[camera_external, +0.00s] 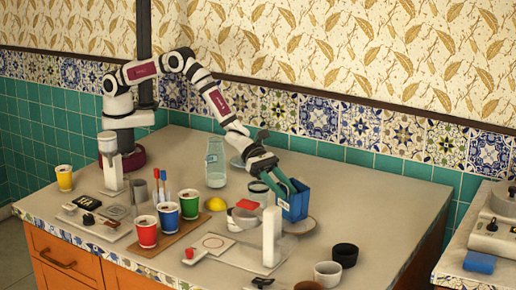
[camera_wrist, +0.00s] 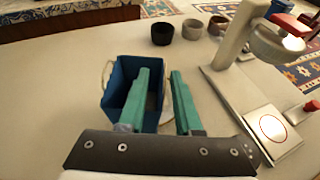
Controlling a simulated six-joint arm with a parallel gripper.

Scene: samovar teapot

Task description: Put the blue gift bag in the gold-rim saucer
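The blue gift bag (camera_external: 297,203) stands roughly upright at my gripper, with a pale label on its side. In the wrist view the bag (camera_wrist: 121,72) shows its open top and a pale handle at its left. My gripper (camera_wrist: 160,72) has green fingers with a gap between them. The left finger reaches over the bag's opening and the right one is outside its right side. The saucer (camera_external: 311,227) is mostly hidden behind and under the bag. I cannot tell whether the bag rests on it.
A white stand (camera_external: 270,240) rises just front-left of the bag. Dark (camera_external: 345,254) and grey (camera_external: 327,272) bowls are at front right. The counter's right side is clear.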

